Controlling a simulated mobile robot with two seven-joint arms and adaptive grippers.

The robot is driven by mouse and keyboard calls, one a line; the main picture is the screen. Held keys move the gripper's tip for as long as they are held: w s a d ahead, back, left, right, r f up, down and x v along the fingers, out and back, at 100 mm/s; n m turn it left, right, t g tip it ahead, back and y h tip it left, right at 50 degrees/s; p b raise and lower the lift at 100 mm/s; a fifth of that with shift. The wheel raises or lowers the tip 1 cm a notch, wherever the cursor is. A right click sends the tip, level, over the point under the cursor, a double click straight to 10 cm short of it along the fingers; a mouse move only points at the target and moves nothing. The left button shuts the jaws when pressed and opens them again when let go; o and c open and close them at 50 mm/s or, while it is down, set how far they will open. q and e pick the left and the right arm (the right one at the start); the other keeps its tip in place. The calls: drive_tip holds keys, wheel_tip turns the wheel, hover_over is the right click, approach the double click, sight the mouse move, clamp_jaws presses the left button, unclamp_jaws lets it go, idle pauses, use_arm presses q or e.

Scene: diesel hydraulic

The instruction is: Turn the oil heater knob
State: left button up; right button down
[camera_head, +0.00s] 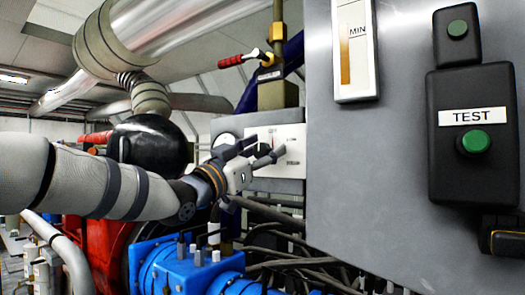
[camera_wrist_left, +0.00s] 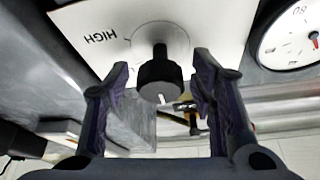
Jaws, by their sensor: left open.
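The black oil heater knob (camera_wrist_left: 160,78) stands out from a white plate (camera_wrist_left: 95,32) marked HIGH in the left wrist view. My left gripper (camera_wrist_left: 161,66) is open, with one finger on each side of the knob and a visible gap on both sides in that view. In the head view my left gripper (camera_head: 262,150) is in front of the white plate (camera_head: 291,160) on a grey box. There the fingers cover part of the plate, and I cannot make out the knob clearly.
A round gauge (camera_wrist_left: 292,38) sits beside the plate. A large grey cabinet (camera_head: 385,170) with a TEST button box (camera_head: 473,175) fills the right. A red-handled valve (camera_head: 240,60) is above the plate. Blue machinery (camera_head: 185,268) and dark hoses (camera_head: 300,262) lie below.

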use_arm(q)
drive_tip(key=c, duration=1.2)
drive_tip(key=shift+m, duration=0.3)
drive_tip(key=shift+f+m+g+h, duration=0.1)
drive_tip(key=shift+m+g+h, duration=0.5)
drive_tip(key=shift+m, duration=0.6)
drive_tip(key=m+g, duration=0.2)
drive_tip(key=m, duration=0.3)
drive_tip(key=shift+h+b, duration=0.3)
drive_tip(key=shift+h, duration=0.1)
drive_tip(key=m+g, duration=0.1)
drive_tip(key=m, duration=0.2)
drive_tip(key=m+g, duration=0.2)
drive_tip(key=m, duration=0.1)
drive_tip(key=shift+s+d+m, duration=0.1)
drive_tip(key=shift+m, duration=0.3)
use_arm(e)
drive_tip(key=shift+s+f, duration=0.5)
drive_tip(key=shift+s, duration=0.05)
use_arm(q)
drive_tip(key=shift+m, duration=0.3)
